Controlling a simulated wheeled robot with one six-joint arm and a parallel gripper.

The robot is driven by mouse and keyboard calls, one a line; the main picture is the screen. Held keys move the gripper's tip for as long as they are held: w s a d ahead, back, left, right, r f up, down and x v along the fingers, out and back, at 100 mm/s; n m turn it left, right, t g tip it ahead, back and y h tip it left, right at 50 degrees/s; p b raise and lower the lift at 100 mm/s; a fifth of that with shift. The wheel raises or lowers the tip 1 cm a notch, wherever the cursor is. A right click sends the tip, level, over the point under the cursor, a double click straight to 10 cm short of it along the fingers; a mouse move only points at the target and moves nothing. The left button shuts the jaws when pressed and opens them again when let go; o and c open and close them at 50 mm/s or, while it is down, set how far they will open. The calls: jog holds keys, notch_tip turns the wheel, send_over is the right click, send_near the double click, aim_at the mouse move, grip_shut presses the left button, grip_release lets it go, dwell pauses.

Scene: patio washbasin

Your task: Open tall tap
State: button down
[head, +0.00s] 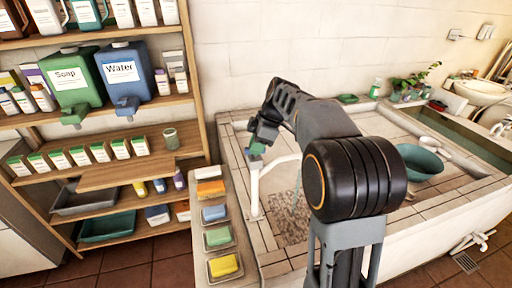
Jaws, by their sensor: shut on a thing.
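The tall tap (254,188) is a white upright pipe at the left side of the tiled basin. Its spout bends off to the right, partly behind my arm. A small green piece, seemingly the tap's handle (257,147), sits at the top of the pipe. My gripper (258,141) is at the top of the tap, shut on this green piece. The fingers are small and dark in the head view, and my arm hides part of the basin behind it.
A teal bowl (420,161) stands on the basin's right part. Several soap bars in dishes (223,266) line the ledge left of the tap. A wooden shelf (196,84) with green Soap and blue Water (127,77) containers stands at left. A plant (415,82) is at the back.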

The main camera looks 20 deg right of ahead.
jog(key=shift+n+g, duration=0.4)
jog(key=shift+n, duration=0.6)
jog(key=c, duration=1.1)
grip_release()
jog(key=shift+o, duration=0.2)
jog(key=p+v, duration=0.1)
jog(key=v, duration=1.2)
jog(key=shift+r, duration=0.4)
